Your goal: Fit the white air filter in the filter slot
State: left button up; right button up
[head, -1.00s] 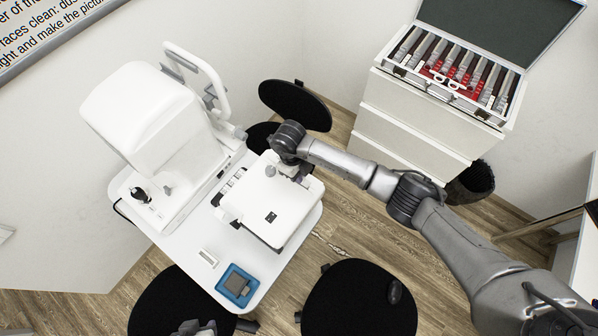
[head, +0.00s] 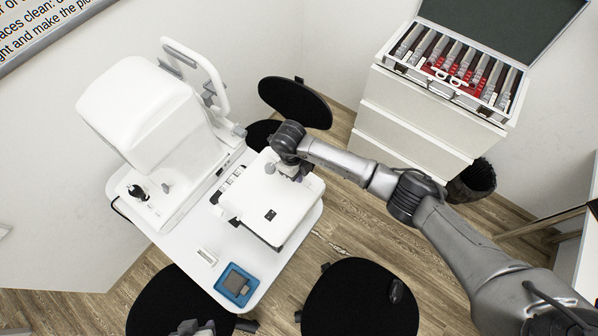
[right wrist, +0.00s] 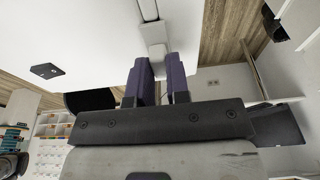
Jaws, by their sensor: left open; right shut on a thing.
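A small white rectangular piece with a grey middle (head: 207,257), seemingly the white air filter, lies on the white table left of the blue tray. A white box-shaped machine (head: 262,218) stands on the table; I cannot make out the filter slot. My right gripper (head: 288,172) is at the machine's far right side. In the right wrist view its dark fingers (right wrist: 158,82) are shut on a pale part (right wrist: 157,50) by the machine; whether that part is fixed is unclear. My left gripper (head: 197,328) shows only partly at the bottom edge, open, apart from the table.
A blue tray (head: 230,293) with a grey-brown square piece (head: 237,284) sits at the table's near edge. A large white instrument (head: 150,120) stands at the table's left. Black stools (head: 355,305) surround the table. A drawer cabinet (head: 410,120) bears an open case.

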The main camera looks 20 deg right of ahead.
jog(key=o, duration=0.8)
jog(key=b+v, duration=0.1)
jog(key=v, duration=1.2)
jog(key=shift+r, duration=0.4)
jog(key=shift+w, duration=0.1)
